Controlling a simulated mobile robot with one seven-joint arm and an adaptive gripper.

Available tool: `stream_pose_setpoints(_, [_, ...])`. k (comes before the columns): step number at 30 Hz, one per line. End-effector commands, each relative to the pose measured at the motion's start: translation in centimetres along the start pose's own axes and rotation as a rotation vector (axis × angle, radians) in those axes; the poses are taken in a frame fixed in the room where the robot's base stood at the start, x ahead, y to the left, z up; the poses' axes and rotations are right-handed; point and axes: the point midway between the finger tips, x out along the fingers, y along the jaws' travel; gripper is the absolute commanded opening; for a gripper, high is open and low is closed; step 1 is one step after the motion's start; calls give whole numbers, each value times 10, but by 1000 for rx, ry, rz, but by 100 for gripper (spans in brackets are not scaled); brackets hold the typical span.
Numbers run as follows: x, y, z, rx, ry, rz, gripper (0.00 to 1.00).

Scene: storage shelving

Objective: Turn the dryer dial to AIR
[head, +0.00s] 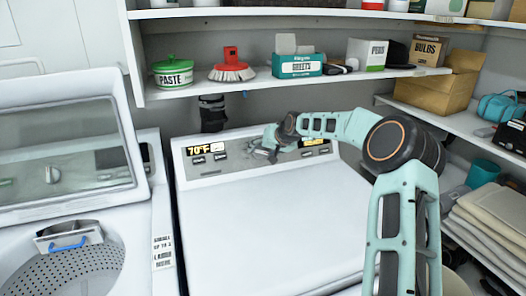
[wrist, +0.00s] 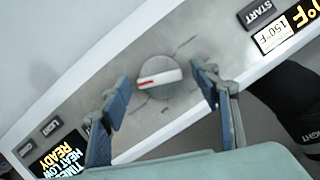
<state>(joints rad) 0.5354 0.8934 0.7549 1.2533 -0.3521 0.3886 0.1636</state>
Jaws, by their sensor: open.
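The dryer (head: 270,215) stands in the middle of the head view, with its control panel (head: 225,150) along the back edge. The dial (wrist: 159,76) shows in the wrist view as a round silver knob with a red mark on its grip bar. In the head view the dial is hidden behind my gripper (head: 264,151). My gripper is also in the wrist view (wrist: 165,98), open, with one finger on each side of the dial. Gaps show between both fingertips and the knob. No AIR label is readable around the dial.
The washer (head: 62,200) stands at the left with its lid up. A shelf (head: 300,80) with a green paste tub (head: 172,74), a red brush (head: 231,68) and boxes runs above the panel. Folded towels (head: 495,225) lie on the right shelf.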

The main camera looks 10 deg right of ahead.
Motion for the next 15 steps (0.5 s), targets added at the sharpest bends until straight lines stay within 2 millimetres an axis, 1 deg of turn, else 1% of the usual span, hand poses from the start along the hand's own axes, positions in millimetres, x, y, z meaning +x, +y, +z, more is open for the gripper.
stream_pose_setpoints(6, [0,0,0,0,0,0,56])
stream_pose_setpoints(15, [0,0,0,0,0,0,23])
